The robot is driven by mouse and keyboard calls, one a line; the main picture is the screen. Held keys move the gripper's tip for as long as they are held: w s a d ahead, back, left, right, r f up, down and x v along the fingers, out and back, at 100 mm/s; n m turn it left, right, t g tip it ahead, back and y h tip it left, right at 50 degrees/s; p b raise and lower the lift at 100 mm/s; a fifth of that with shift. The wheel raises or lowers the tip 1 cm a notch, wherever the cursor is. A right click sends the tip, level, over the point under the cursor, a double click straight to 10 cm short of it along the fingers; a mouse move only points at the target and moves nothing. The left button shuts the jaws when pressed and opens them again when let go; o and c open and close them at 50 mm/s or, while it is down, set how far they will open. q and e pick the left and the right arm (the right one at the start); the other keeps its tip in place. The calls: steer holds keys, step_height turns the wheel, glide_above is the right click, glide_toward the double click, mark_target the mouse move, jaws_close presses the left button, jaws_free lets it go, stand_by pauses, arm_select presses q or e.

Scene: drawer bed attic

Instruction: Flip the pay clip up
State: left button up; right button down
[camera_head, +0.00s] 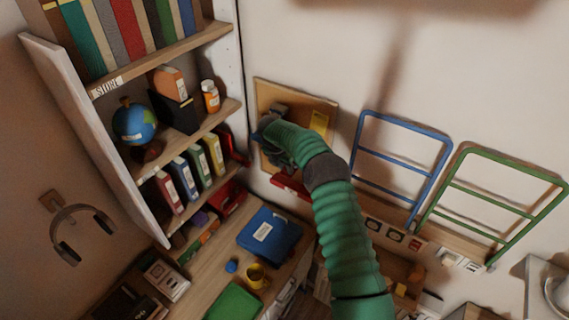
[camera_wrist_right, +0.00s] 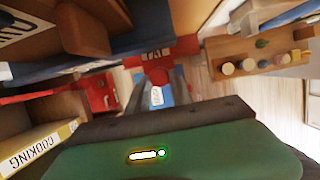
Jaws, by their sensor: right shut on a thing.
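The wooden board (camera_head: 328,103) hangs on the wall right of the shelf, with a yellow note on it. My right gripper (camera_head: 270,135) is in front of its left part and hides much of what is mounted there. A small blue part shows beside the fingers. In the right wrist view, the two grey fingers of my right gripper (camera_wrist_right: 160,86) converge and are shut on a red rounded piece (camera_wrist_right: 157,70), which I take to be the pay clip. My left gripper is not in view.
The shelf (camera_head: 187,45) with books and binders stands close left of the gripper. A red item (camera_head: 290,187) is on the wall below the board. Blue (camera_head: 402,155) and green (camera_head: 492,197) racks are to the right. The desk below holds a blue binder (camera_head: 269,237) and a yellow mug (camera_head: 256,276).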

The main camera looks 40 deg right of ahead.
steer(key=shift+w+d+r, duration=0.1)
steer(key=shift+d+r, duration=0.05)
steer(key=shift+r, duration=0.1)
steer(key=c, duration=1.4)
jaws_free()
steer(key=shift+o, duration=1.2)
steer(key=shift+f, duration=0.1)
steer(key=shift+d+f, duration=0.1)
steer(key=b+v, duration=0.5)
steer(key=v, duration=1.1)
steer(key=shift+r, duration=0.25)
